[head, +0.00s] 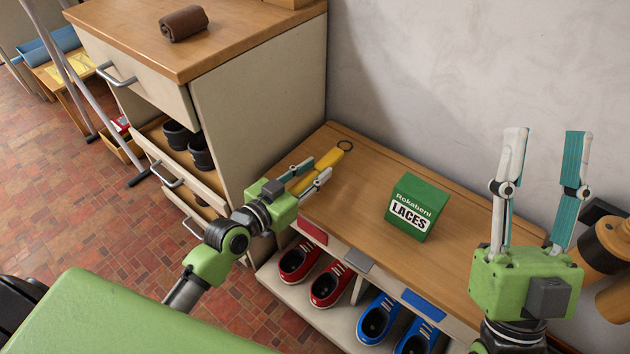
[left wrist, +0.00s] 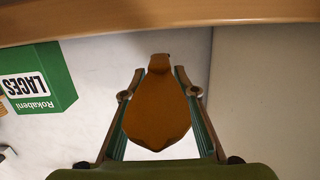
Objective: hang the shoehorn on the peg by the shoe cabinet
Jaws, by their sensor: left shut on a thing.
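The yellow shoehorn (head: 327,160) has a dark ring at its far end and shows over the shoe cabinet's wooden top (head: 365,255). My left gripper (head: 320,168) is shut on it. In the left wrist view the shoehorn (left wrist: 157,110) lies between both fingers (left wrist: 160,72), its broad end toward the camera. I cannot tell whether it touches the cabinet top. My right gripper (head: 546,132) is open and empty at the right, its fingers pointing up. I cannot make out a peg in either view.
A green laces box (head: 416,205) stands on the cabinet top; it also shows in the left wrist view (left wrist: 38,77). Red shoes (head: 328,287) and blue shoes (head: 378,315) sit below. A tall drawer unit (head: 262,115) with a brown roll (head: 184,23) on top stands left of the shoehorn.

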